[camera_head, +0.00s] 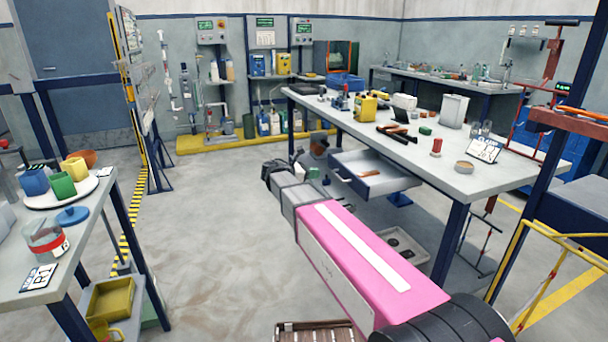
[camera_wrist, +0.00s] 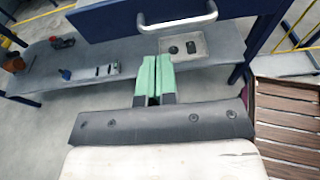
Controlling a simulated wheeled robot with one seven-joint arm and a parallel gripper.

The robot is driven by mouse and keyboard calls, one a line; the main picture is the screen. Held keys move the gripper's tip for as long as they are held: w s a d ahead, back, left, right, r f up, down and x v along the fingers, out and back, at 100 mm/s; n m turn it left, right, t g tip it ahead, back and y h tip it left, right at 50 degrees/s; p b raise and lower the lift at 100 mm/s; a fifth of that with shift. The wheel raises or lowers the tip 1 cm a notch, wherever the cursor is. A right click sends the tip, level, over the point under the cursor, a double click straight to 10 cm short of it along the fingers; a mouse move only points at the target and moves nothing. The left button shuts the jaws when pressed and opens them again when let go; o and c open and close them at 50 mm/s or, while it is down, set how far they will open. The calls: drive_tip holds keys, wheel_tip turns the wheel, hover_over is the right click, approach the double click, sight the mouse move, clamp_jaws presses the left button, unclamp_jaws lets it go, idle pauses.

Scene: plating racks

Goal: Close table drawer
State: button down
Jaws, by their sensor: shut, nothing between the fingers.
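The table drawer (camera_head: 374,173) hangs open under the long work table (camera_head: 450,165) in the head view, with its grey inside showing. In the wrist view its dark blue front (camera_wrist: 110,20) fills the top, with a silver bar handle (camera_wrist: 180,23). My gripper (camera_wrist: 154,58) has green fingers, shut together and empty. In the wrist view the fingertips appear just below the handle; I cannot tell whether they touch the drawer. In the head view my pink arm reaches towards the drawer from the front, and the fingers are hard to make out.
A lower shelf (camera_wrist: 110,68) under the table holds a metal tray (camera_wrist: 185,48) and small items. A wooden slatted crate (camera_head: 318,331) stands on the floor near my arm. A side table (camera_head: 85,225) stands at left. The floor between the tables is clear.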

drive_tip(key=x, duration=0.6)
drive_tip(key=shift+d+f, duration=0.1)
drive_tip(key=shift+d, duration=0.1)
drive_tip(key=r+x, duration=0.1)
drive_tip(key=x, duration=0.5)
drive_tip(key=r+x, duration=0.1)
drive_tip(key=x, duration=0.6)
drive_tip(key=r+x, duration=0.2)
drive_tip(key=x, duration=0.4)
drive_tip(key=shift+w+d, duration=0.45)
drive_tip(key=shift+d, duration=0.2)
drive_tip(key=shift+d, duration=0.1)
